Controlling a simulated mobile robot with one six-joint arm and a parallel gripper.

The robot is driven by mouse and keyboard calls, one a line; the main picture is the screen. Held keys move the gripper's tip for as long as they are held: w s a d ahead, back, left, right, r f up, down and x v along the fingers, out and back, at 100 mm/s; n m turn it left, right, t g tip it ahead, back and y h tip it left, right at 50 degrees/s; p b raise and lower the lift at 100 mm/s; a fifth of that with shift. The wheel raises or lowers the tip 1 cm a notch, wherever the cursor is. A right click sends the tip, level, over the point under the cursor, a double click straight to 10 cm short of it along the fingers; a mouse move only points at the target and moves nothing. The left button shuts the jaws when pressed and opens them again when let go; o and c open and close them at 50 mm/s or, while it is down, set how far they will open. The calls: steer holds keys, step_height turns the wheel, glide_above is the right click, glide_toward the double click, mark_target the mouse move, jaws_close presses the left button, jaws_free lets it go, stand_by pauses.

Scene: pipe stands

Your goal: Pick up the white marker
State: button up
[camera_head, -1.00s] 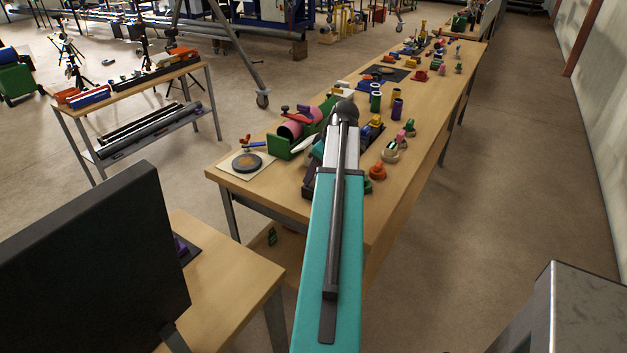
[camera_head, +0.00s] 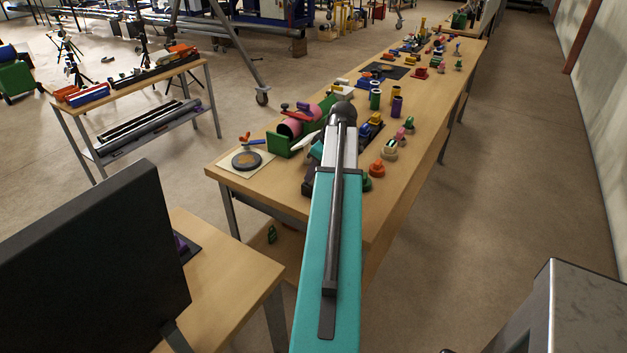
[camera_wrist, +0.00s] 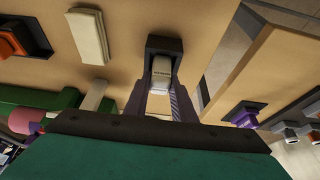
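The white marker (camera_head: 303,142) is a slim pale rod in the head view, next to the green block on the near table, just left of my arm. In the wrist view a pale slim piece (camera_wrist: 94,95) beside the green block looks like the same marker, partly cut off by my gripper's body. My gripper (camera_wrist: 162,98) shows in the wrist view as two dark fingers with a gap between them, pointing at a dark holder with a pale block (camera_wrist: 161,68). The fingers are right of the pale slim piece, apart from it. My arm hides the gripper in the head view.
A green block (camera_head: 279,146) with a pink cylinder (camera_head: 290,128) stands left of the marker. A dark disc (camera_head: 246,161) lies on a pale plate at the table's left corner. Orange, yellow and purple parts crowd the table right of my arm. A cream block (camera_wrist: 88,36) lies nearby.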

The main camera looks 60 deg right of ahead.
steer(key=shift+r, duration=0.15)
steer(key=shift+r+b, duration=1.2)
steer(key=shift+r, duration=3.7)
steer(key=shift+s, duration=0.15)
